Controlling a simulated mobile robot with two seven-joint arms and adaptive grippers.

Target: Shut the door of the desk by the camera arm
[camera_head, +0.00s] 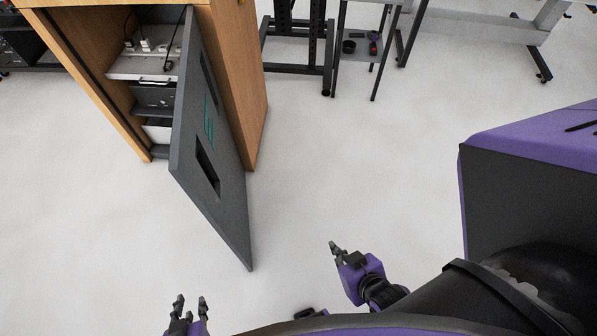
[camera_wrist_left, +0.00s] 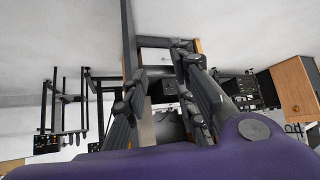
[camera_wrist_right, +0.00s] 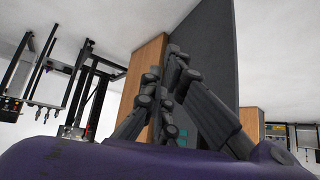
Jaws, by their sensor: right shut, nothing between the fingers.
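The desk (camera_head: 258,90) is a wooden cabinet at the upper left of the head view. Its dark grey door (camera_head: 225,215) stands wide open, swung out from the cabinet's right side towards me. The door also fills the upper right of the right wrist view (camera_wrist_right: 218,60). My left gripper (camera_head: 189,303) is at the bottom of the head view, left of the door's near corner, open and empty. My right gripper (camera_head: 335,246) is right of the door, apart from it, with its fingers together and empty. The camera arm cannot be made out.
Equipment on shelves (camera_head: 143,68) shows inside the desk. A black frame (camera_head: 298,55) and a small table (camera_head: 368,48) stand behind to the right. A purple and black body (camera_head: 530,170) fills the right side. The pale floor around the door is clear.

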